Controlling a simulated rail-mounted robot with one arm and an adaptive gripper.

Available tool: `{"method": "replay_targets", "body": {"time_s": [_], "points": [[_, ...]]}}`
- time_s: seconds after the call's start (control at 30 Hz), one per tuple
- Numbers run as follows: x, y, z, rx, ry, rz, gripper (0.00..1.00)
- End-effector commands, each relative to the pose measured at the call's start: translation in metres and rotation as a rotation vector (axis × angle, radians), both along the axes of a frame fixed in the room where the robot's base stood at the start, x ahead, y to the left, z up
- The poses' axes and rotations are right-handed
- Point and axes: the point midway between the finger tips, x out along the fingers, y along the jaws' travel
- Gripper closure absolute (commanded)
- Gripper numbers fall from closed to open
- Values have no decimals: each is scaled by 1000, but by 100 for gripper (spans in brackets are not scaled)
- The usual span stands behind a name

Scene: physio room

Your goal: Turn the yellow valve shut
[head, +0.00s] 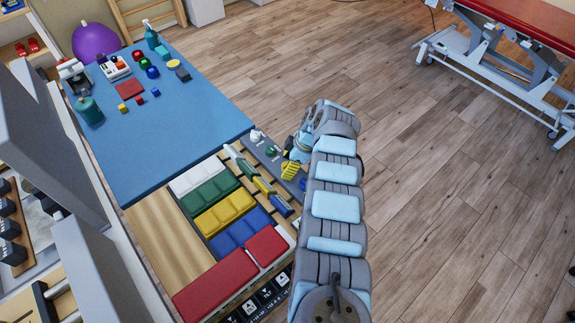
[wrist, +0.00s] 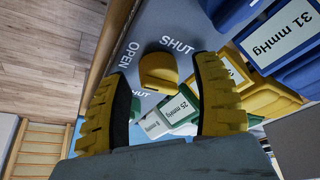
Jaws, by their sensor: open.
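The yellow valve (wrist: 159,75) sits on a grey panel (wrist: 200,22) marked OPEN and SHUT. In the wrist view it lies between the two ribbed yellow fingers of my gripper (wrist: 163,80). The fingers stand apart, with a gap on each side of the valve, and look not to touch it. SHUT is printed just above the valve and OPEN to its upper left. I cannot tell which way its handle points. In the head view my gripper (head: 292,166) is over the panel (head: 262,147) and hides the yellow valve.
A green valve (wrist: 135,106) is close by on the panel. Beside the panel are labelled green, yellow and blue (wrist: 302,72) blocks. The blue-topped table (head: 180,125) holds bottles and small blocks.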

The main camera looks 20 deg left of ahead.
Motion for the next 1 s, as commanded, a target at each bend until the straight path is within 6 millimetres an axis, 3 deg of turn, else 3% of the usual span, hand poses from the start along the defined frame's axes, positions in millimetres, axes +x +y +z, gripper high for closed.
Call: {"method": "replay_targets", "body": {"time_s": [0.3,0.37,0.53,1.0], "points": [[0,1,-2,0,-1,0,35],[0,1,-2,0,-1,0,49],[0,0,-1,0,-1,0,98],[0,1,-1,3,-1,-16,100]]}}
